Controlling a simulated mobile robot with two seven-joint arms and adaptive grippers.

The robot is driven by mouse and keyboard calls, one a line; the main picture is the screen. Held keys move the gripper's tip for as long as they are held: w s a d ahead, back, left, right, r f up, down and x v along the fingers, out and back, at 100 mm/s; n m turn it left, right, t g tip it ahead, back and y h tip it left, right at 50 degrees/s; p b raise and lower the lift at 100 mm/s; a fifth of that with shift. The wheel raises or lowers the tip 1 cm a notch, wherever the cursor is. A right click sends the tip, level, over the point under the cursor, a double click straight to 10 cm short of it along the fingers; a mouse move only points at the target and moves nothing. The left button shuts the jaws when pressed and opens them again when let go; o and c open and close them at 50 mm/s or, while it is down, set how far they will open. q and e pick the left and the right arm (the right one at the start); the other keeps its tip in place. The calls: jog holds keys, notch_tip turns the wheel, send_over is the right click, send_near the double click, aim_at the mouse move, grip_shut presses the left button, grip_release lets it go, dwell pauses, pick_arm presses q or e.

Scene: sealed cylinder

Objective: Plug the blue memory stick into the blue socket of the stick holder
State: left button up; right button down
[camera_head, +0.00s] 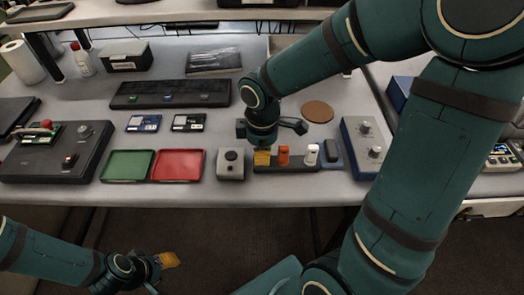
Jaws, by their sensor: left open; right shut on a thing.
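A low black holder (298,164) stands near the table's front edge, with an orange stick (283,155) and a white stick (312,155) upright in it. My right gripper (262,158) points down at the holder's left end, left of the orange stick. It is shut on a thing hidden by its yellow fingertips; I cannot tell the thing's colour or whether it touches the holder. I cannot make out a blue memory stick. Any blue socket there is hidden too. My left gripper (168,260) is open and empty, low in front of the table.
A grey box with a dark knob (231,164) stands just left of the holder. A blue-grey block (331,153) and a knobbed panel (364,146) stand right. Green (127,166) and red trays (178,166) lie further left. A long black bar with coloured marks (170,90) lies behind.

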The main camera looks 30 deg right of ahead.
jog(key=shift+f+b, duration=0.3)
jog(key=shift+f, duration=0.2)
jog(key=c, duration=1.1)
grip_release()
jog(key=shift+o, duration=0.2)
notch_tip(320, 180, up, 12)
jog(key=shift+r, duration=0.1)
